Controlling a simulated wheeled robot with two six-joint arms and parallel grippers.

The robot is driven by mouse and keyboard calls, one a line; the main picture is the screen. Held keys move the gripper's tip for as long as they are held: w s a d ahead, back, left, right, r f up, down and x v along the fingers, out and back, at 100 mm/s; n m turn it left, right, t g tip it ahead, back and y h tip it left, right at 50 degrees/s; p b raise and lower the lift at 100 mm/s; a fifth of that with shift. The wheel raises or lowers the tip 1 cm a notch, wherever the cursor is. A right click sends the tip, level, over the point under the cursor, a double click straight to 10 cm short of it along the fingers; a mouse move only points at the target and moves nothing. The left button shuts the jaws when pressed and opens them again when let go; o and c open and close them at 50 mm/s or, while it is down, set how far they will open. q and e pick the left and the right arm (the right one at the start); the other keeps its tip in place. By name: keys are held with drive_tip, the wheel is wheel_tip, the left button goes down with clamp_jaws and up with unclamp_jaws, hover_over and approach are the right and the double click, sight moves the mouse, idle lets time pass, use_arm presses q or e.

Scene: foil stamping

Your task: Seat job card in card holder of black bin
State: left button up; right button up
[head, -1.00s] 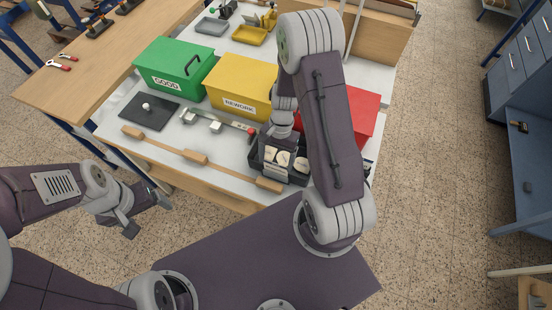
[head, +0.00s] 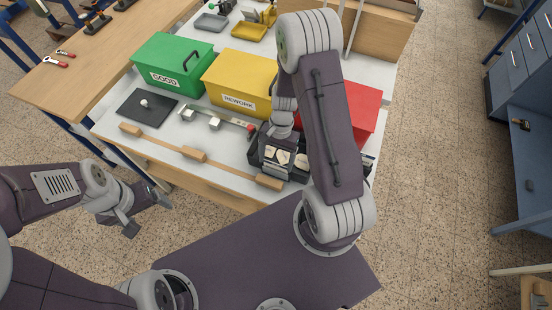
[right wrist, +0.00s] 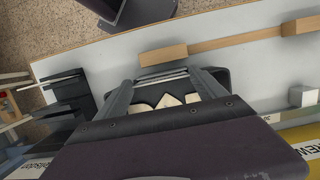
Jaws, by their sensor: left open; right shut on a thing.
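The black bin (head: 254,156) stands near the front edge of the white table, under my right arm, with several cream pieces (head: 283,157) inside. My right gripper (head: 277,160) points down at the bin's front side. In the right wrist view, its fingers (right wrist: 164,88) are shut on the job card (right wrist: 160,78), a thin pale strip seen nearly edge-on beside the bin's front wall (right wrist: 215,76). I cannot tell the card holder apart from the card, nor whether the card is inside it. My left gripper (head: 148,214) is open and empty, off the table's front left.
Green (head: 172,62), yellow (head: 240,82) and red (head: 352,112) bins stand behind. A wooden bar with blocks (head: 194,155) lies along the front edge, left of the black bin.

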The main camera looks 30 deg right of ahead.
drive_tip(key=shift+f+b, duration=0.4)
drive_tip(key=shift+f, duration=0.2)
drive_tip(key=o, duration=1.8)
drive_tip(key=shift+o, duration=0.2)
drive_tip(key=v, duration=0.9)
drive_tip(key=shift+w, duration=0.1)
drive_tip(key=s+a+r+n+t+h, duration=0.2)
drive_tip(key=s+a+r+n+t, duration=0.1)
drive_tip(key=n, duration=0.6)
drive_tip(key=shift+s+a+r+n, duration=0.4)
drive_tip(key=shift+s+a+r, duration=0.3)
drive_tip(key=shift+s, duration=0.7)
